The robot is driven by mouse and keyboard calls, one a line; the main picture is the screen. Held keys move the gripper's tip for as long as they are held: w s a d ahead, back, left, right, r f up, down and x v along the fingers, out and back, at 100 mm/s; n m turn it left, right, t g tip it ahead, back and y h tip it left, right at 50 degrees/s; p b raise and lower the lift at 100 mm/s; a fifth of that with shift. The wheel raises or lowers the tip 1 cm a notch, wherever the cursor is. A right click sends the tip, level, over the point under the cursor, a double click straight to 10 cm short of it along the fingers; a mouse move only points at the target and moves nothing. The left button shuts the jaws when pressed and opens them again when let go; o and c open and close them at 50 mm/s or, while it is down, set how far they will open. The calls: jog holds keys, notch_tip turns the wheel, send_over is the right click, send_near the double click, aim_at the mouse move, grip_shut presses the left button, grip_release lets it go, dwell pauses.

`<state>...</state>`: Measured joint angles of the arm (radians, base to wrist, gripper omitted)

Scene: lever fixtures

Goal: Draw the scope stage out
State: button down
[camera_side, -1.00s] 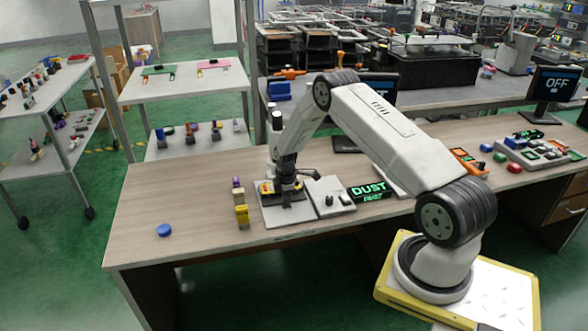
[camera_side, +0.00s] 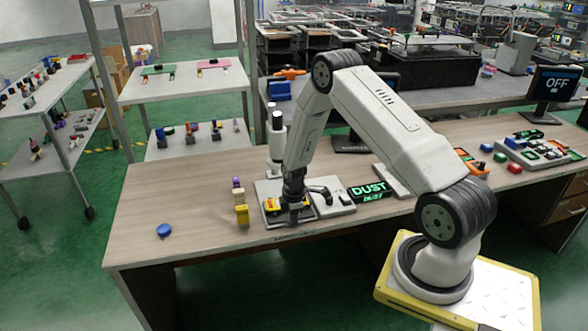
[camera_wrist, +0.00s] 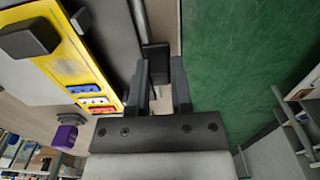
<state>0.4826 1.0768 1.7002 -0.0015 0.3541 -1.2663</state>
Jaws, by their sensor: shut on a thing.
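The scope (camera_side: 276,150) stands on a grey base plate on the wooden bench, with a white body and a black top. Its stage (camera_side: 272,206) is a dark slab carrying a yellow plate, low in front of the scope body. In the wrist view the stage shows at the left, with the yellow plate (camera_wrist: 85,75) and small coloured slides on it. My gripper (camera_side: 294,215) is at the stage's near right side. In the wrist view my gripper (camera_wrist: 163,80) is shut on a dark handle (camera_wrist: 155,58); the fingers partly hide it.
Yellow and purple blocks (camera_side: 241,212) stand just left of the scope. A blue round piece (camera_side: 164,230) lies at the bench's left. A lit DUST sign (camera_side: 369,190) is to the right. The bench's front edge is close to my gripper, with green floor beyond.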

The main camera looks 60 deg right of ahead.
jog(key=shift+s+a, duration=0.15)
jog(key=shift+a, duration=0.1)
jog(key=c, duration=0.5)
grip_release()
jog(key=shift+d, duration=0.1)
jog(key=shift+r, duration=0.15)
jog(key=shift+r, duration=0.4)
notch_tip(320, 180, up, 6)
jog(key=shift+r, duration=0.4)
